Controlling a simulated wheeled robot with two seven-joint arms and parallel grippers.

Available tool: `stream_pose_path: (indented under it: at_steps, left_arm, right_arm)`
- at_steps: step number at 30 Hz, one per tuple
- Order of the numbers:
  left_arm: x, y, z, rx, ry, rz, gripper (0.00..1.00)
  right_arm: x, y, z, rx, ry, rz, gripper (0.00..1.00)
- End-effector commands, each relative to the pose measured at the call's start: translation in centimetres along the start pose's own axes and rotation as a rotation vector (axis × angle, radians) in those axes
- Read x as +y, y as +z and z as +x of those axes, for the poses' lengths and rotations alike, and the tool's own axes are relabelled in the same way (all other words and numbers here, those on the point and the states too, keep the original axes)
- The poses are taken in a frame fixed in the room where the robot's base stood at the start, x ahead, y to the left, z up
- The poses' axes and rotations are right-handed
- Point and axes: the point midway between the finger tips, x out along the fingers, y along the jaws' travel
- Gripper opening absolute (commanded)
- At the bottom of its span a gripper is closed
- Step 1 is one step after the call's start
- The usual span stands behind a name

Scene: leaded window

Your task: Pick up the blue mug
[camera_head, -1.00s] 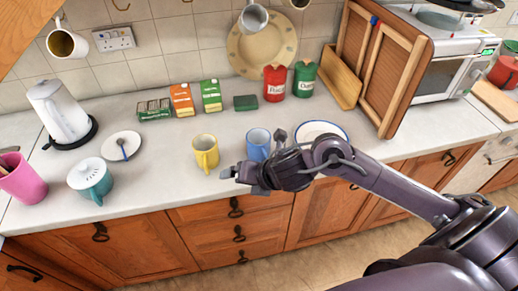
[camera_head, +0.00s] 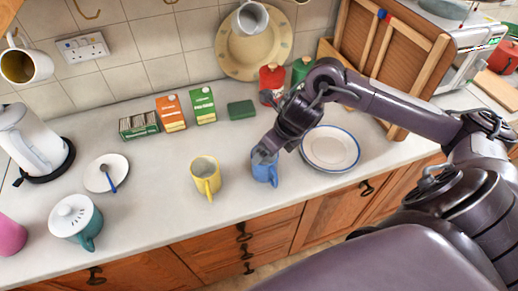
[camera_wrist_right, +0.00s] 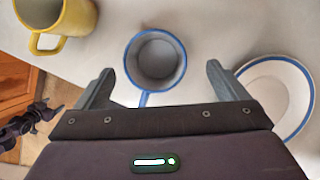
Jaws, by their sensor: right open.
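The blue mug (camera_head: 265,172) stands upright on the white counter, right of the yellow mug. My right gripper (camera_head: 265,152) is over it and hides part of its rim in the head view. In the right wrist view the blue mug (camera_wrist_right: 156,62) shows from above, with a blue rim, a grey inside and its handle pointing toward the gripper. The right gripper's fingers (camera_wrist_right: 160,82) are spread wide, one on each side of the mug's near part, with clear gaps. It holds nothing.
A yellow mug (camera_head: 205,176) stands left of the blue mug. A white plate with a blue rim (camera_head: 330,148) lies close on its right. A teal lidded pot (camera_head: 76,218), a saucer with a spoon (camera_head: 105,172) and a kettle (camera_head: 30,145) are farther left.

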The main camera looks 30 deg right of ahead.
Motion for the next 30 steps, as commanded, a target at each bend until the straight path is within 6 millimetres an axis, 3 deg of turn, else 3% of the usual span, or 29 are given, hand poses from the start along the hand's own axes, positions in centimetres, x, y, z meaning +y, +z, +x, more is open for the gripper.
stream_pose_path:
  at_steps: [10, 16, 21, 24, 30]
  left_arm:
    - [0.7, 4.1, -2.3, -0.062, 0.010, 0.000, 0.76]
    - [0.6, 3.1, -2.6, -0.048, 0.008, 0.000, 0.76]
    - [0.3, 1.0, -2.5, -0.016, 0.005, 0.000, 0.76]
    - [0.3, 0.8, -2.5, -0.013, 0.004, 0.000, 0.76]
    - [0.4, 1.7, -2.5, -0.027, 0.006, 0.000, 0.76]
  right_arm:
    - [0.6, -0.2, 4.2, 0.004, 0.005, 0.007, 0.93]
    - [0.5, -0.2, 6.8, 0.000, 0.001, 0.005, 0.93]
    - [0.5, -0.3, 7.1, 0.000, 0.000, 0.001, 0.93]
    - [0.5, -0.3, 7.1, 0.000, 0.000, 0.001, 0.93]
    - [0.5, -0.3, 7.1, -0.001, 0.000, 0.002, 0.66]
